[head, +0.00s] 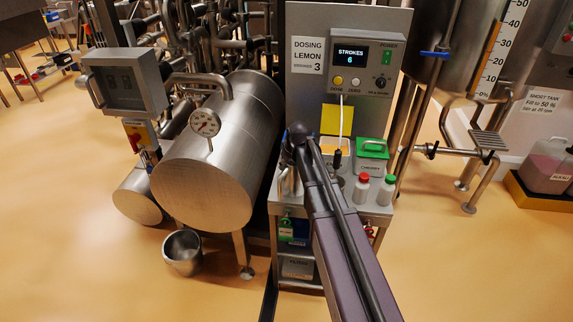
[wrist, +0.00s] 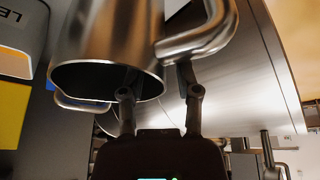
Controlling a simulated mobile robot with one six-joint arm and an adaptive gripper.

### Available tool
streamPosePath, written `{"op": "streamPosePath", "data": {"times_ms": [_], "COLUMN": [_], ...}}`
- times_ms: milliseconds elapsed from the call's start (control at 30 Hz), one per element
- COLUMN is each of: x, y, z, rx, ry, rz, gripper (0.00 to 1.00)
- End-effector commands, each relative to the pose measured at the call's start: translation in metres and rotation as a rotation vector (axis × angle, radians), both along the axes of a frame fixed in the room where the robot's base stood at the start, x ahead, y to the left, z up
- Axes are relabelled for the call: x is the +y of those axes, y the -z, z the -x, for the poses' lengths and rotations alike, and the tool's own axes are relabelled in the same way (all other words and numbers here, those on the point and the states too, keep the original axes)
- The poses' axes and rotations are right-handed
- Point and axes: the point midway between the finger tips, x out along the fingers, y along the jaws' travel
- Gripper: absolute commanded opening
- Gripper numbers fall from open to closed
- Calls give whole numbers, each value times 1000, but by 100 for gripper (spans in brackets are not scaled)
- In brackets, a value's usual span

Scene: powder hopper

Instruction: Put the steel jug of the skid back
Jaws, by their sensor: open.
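The steel jug (wrist: 105,40) fills the upper left of the wrist view, with its open rim toward the bottom of that picture and its bent handle (wrist: 212,38) to the right. My gripper (wrist: 158,85) is open, its fingers apart close to the jug's rim and the foot of the handle. The left finger overlaps the jug's mouth in the picture and the right one overlaps the handle side; I cannot tell whether either touches. In the head view my arm hides my fingers and most of the area around them on the dosing skid (head: 375,208).
The skid top also bears a green-lidded box (head: 371,155), a red-capped bottle (head: 361,188) and a white bottle (head: 386,190). A large steel tank (head: 205,170) stands close on the left. A steel pail (head: 183,252) stands on the floor; open floor lies at front left.

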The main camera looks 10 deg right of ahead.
Motion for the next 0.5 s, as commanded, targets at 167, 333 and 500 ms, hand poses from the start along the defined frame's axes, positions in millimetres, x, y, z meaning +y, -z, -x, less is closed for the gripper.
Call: {"op": "streamPosePath", "data": {"times_ms": [167, 333, 500], "x": [0, -1, -3], "y": [-4, -13, -26], "z": [0, 3, 8], "rx": [0, 0, 0], "ry": [0, 0, 1], "rz": [0, 0, 0], "gripper": [43, 43, 43]}}
